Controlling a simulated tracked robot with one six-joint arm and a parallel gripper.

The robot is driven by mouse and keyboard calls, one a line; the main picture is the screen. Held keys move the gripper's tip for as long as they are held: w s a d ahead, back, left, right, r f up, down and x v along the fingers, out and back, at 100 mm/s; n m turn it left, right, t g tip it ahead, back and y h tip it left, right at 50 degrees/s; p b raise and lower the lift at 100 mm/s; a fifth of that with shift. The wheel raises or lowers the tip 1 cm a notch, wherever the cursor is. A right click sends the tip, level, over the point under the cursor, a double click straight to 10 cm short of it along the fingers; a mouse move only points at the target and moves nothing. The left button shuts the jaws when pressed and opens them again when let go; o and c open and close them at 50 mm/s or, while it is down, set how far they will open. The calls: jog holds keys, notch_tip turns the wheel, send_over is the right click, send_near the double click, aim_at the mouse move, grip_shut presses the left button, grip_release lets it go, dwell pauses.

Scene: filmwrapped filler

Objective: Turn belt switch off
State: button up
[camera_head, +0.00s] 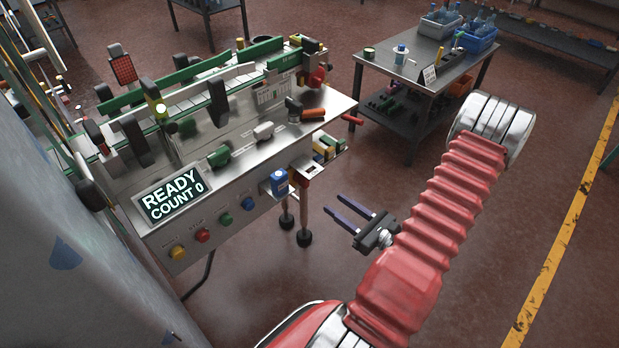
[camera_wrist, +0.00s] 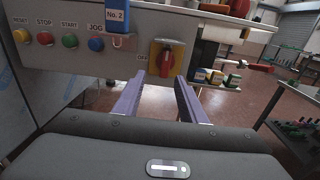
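The machine's control panel (camera_head: 215,215) stands left of my gripper. In the wrist view a red rotary switch (camera_wrist: 167,59) on a yellow plate sits on its front, with its handle roughly upright and small lettering at its left. A green lever (camera_head: 219,157), a white lever (camera_head: 263,130) and a black knob (camera_head: 293,106) are on the panel's top. Their labels are too small to read, so I cannot tell which is the belt switch. My gripper (camera_head: 333,202) is open and empty, apart from the panel. In the wrist view its fingers point toward the rotary switch.
Yellow, red, green and blue buttons line the panel front beside a blue No. 2 item (camera_wrist: 117,13). The display (camera_head: 172,200) reads READY COUNT 0. Small coloured blocks (camera_wrist: 216,77) stand right of the switch. A steel table (camera_head: 400,68) stands behind; the floor between is clear.

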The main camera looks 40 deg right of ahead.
jog(key=shift+d+r+h, duration=0.35)
jog(key=shift+d+h, duration=0.05)
jog(key=shift+d, duration=0.1)
jog(key=shift+w, duration=0.15)
jog(key=shift+w+a, duration=0.15)
jog(key=shift+w, duration=3.25)
jog(key=shift+w+a, duration=0.1)
jog(key=shift+w, duration=3.3)
jog(key=shift+c, duration=0.4)
